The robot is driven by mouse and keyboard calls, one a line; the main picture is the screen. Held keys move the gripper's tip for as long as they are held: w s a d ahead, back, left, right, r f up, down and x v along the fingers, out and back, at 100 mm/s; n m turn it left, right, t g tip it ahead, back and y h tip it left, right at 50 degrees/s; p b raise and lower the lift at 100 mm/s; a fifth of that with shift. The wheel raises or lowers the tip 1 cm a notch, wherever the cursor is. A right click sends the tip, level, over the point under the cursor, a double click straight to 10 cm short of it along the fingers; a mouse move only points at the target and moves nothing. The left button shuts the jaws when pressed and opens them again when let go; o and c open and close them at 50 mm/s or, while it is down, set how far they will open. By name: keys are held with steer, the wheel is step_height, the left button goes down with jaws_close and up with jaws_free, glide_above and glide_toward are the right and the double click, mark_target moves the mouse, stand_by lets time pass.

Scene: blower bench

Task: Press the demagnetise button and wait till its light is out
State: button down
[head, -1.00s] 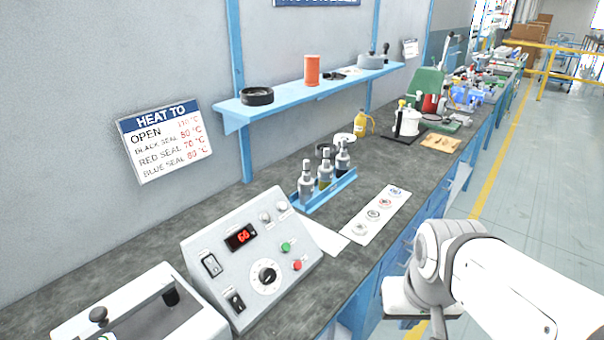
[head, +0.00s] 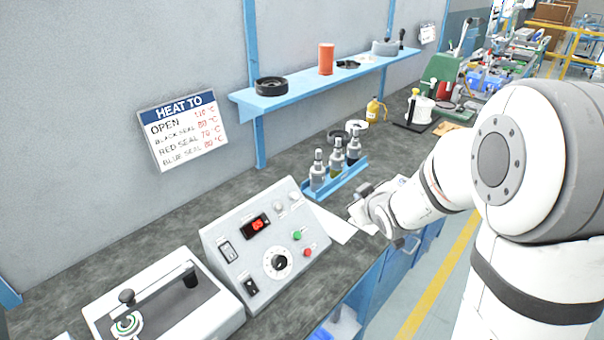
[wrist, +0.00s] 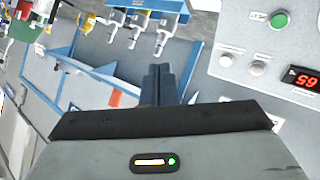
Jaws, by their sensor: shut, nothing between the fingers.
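The grey control box (head: 265,245) stands on the bench in the head view, left of my gripper. Its sloped panel carries a red digital display (head: 257,226), a green button (head: 297,235), a red button (head: 308,252) and two pale round buttons or lamps (head: 286,201), none visibly lit. I cannot read which one is demagnetise. The wrist view shows the green button (wrist: 278,20), the pale pair (wrist: 242,64) and the display (wrist: 301,78). My gripper (wrist: 165,85) is shut and empty, beside the panel and apart from it.
The heater (head: 165,300) with a bar and a green-marked ring stands left of the box. A shelf (head: 320,85) and a temperature sign (head: 183,130) are on the wall.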

mark_target(294, 196)
steer(key=w+a+n+t+y+p, duration=0.2)
steer(key=w+a+n+y+p, duration=0.1)
steer(key=a+n+y, duration=0.3)
steer(key=shift+w+a+y, duration=0.2)
steer(key=shift+a+y, duration=0.9)
steer(key=shift+a, duration=0.8)
steer(key=shift+f, duration=0.1)
steer(key=shift+w+a+f+b, duration=0.65)
steer(key=shift+a+f, duration=0.15)
steer(key=shift+f, duration=0.25)
steer(key=shift+w+a+f+b, duration=0.6)
steer(key=shift+a+f, duration=0.25)
steer(key=shift+f, duration=0.15)
steer(key=shift+w+a+f+b, duration=0.65)
steer(key=shift+a+f, duration=0.15)
steer(key=shift+f, duration=0.25)
steer(key=shift+w+a+f+b, duration=0.2)
steer(key=shift+f+b, duration=0.1)
steer(key=shift+b, duration=0.4)
